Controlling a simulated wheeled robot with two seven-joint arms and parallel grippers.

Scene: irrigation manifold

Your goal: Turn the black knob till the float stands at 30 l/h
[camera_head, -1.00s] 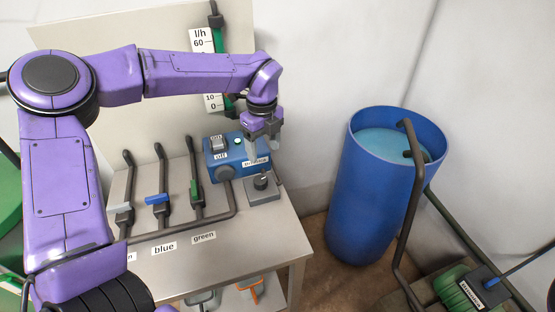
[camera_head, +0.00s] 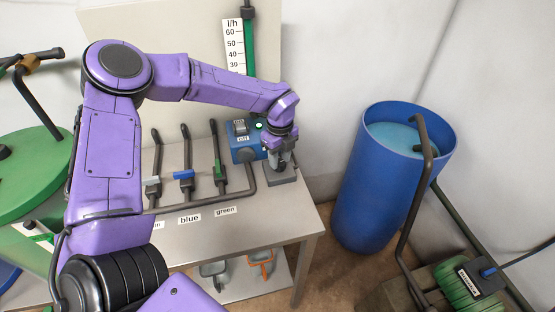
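The flow meter's scale (camera_head: 234,47) and its green-backed tube (camera_head: 249,48) stand at the back panel, marked 60 at the top. My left gripper (camera_head: 280,163) points down at the black knob's grey base plate (camera_head: 283,177), on the bench right of the blue box. The knob itself is largely hidden by the gripper. The fingers are down around its place, but I cannot tell whether they touch or grip it. My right gripper is not in view.
The blue box (camera_head: 242,152) carries a grey switch and a lit indicator. Left of it stand several valve levers, with blue (camera_head: 183,175) and green (camera_head: 220,170) ones labelled. A blue water barrel (camera_head: 359,210) stands right of the bench, beside a dark pipe (camera_head: 410,230).

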